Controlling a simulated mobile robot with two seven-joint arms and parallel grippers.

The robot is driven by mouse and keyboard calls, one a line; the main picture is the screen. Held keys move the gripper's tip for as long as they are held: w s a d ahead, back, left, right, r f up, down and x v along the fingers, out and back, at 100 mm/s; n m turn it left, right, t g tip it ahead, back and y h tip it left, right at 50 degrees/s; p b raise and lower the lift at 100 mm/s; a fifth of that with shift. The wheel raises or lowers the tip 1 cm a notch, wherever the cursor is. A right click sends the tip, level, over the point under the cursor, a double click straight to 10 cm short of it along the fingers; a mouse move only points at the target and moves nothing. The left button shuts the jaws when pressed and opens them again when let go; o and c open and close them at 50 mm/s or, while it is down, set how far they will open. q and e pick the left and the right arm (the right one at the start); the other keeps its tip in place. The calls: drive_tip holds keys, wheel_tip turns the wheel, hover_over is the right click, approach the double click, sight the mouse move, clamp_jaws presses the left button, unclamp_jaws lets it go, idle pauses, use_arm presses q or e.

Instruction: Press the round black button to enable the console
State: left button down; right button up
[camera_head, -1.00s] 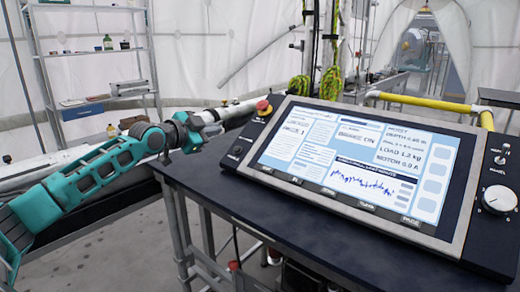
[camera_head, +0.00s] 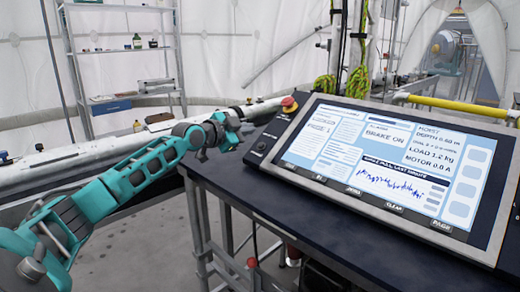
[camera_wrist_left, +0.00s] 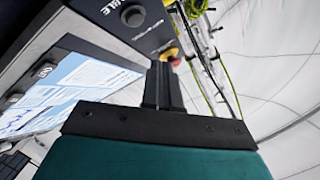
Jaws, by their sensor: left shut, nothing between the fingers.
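The round black button (camera_head: 261,146) sits on the dark left side panel of the console (camera_head: 375,205). In the left wrist view the round button (camera_wrist_left: 133,15) shows near the top edge, beside white lettering ending in "ABLE". My left gripper (camera_head: 238,131) is just left of that panel in the head view, apart from the button as far as I can tell. In the left wrist view its fingers (camera_wrist_left: 158,70) are together and empty, with the button beyond their tips and to the left. My right gripper is not in view.
A red mushroom knob (camera_head: 289,103) on a yellow base stands on the same panel, above the button; it also shows near my fingertips in the wrist view (camera_wrist_left: 171,54). The dark table (camera_head: 300,215) carries the console. Green-yellow ropes (camera_head: 358,82) hang behind it.

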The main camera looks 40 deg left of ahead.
sight(261, 146)
use_arm(q)
drive_tip(key=shift+w+d+f+b, duration=0.1)
drive_tip(key=shift+w+f+b, duration=0.4)
drive_tip(key=shift+f, duration=0.3)
drive_tip(key=shift+w+d+f+b, duration=0.1)
drive_tip(key=shift+w+f+b, duration=0.2)
drive_tip(key=shift+w+f, duration=0.4)
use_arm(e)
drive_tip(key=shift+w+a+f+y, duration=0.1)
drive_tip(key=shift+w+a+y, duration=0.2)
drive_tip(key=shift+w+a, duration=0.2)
use_arm(q)
drive_tip(key=shift+s, duration=0.1)
idle(0.3)
drive_tip(key=shift+w+f+b, duration=0.2)
drive_tip(key=shift+f+b, duration=0.2)
drive_tip(key=shift+b, duration=0.05)
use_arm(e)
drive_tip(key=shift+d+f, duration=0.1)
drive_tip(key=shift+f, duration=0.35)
